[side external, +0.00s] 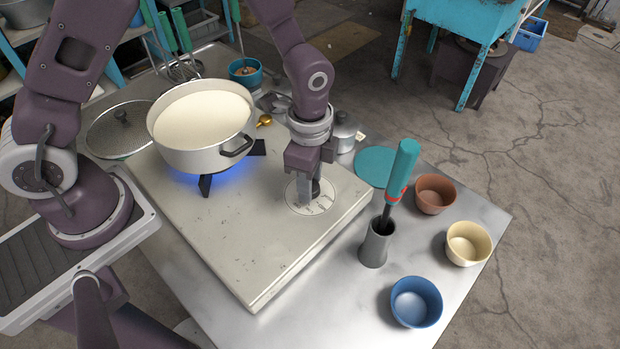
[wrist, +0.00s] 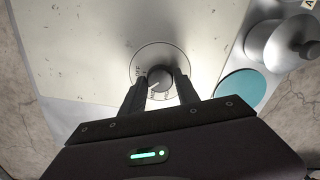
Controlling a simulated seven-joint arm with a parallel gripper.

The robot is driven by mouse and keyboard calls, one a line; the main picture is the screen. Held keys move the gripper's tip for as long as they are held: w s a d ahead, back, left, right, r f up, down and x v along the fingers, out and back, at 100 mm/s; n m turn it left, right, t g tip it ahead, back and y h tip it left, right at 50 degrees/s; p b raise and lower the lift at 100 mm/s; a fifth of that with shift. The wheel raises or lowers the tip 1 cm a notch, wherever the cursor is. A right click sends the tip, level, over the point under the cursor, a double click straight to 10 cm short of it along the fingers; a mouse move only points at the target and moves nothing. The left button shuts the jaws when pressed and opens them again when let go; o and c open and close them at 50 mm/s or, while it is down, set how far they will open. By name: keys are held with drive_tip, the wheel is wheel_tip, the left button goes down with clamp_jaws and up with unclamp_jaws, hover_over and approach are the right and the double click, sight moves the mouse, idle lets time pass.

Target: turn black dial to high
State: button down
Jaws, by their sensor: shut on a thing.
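The black dial (wrist: 159,82) sits on a round white marked plate (wrist: 143,61) on top of the pale stove. In the wrist view a light pointer line on the dial aims to the lower left; the small lettering is too blurred to read. My gripper (wrist: 160,84) points down over the dial, with one finger on each side, shut on it. In the side external view my gripper (side external: 310,192) hides most of the dial. A blue flame (side external: 225,178) glows under the white pot.
A white pot (side external: 195,158) of milk stands on the burner of the stove (side external: 225,245), left of my gripper. A grey holder (side external: 375,245) with a teal-handled tool and several bowls (side external: 416,302) stand to the right. The stove's front is clear.

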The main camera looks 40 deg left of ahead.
drive_tip(key=n, duration=1.4)
drive_tip(key=shift+n, duration=0.4)
idle(0.4)
drive_tip(key=c, duration=0.9)
unclamp_jaws()
drive_tip(key=shift+r, duration=0.15)
